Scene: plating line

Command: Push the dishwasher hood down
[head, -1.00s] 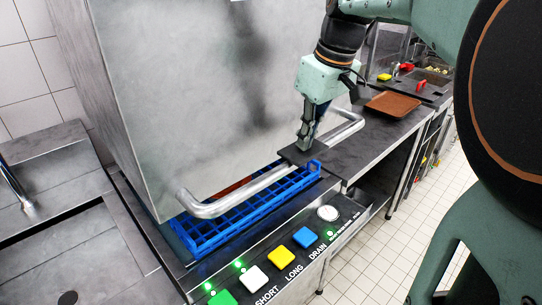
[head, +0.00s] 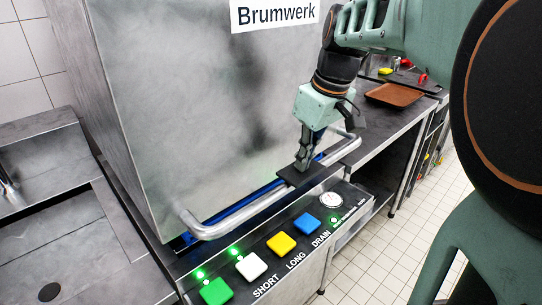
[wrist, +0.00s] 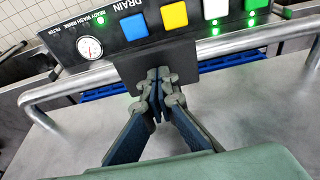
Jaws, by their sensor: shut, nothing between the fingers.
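The dishwasher hood (head: 190,110) is a large grey metal box, low over the machine, with a thin blue strip of the rack (head: 245,204) showing under its front edge. Its tubular handle (head: 215,230) runs across the front; it also shows in the wrist view (wrist: 70,85). My gripper (head: 301,165) is shut and empty, pointing down at the handle's right half. A dark flat plate (wrist: 185,62) lies at the fingertips, over the handle bar. In the wrist view my gripper (wrist: 157,75) has its fingers together against this plate. Whether they touch the bar itself is hidden.
The control panel in front has green (head: 216,291), white (head: 251,267), yellow (head: 281,244) and blue (head: 307,224) buttons and a round gauge (head: 331,200). A sink (head: 70,250) is at left. A counter with a brown tray (head: 394,95) is at right. The tiled floor (head: 380,250) is clear.

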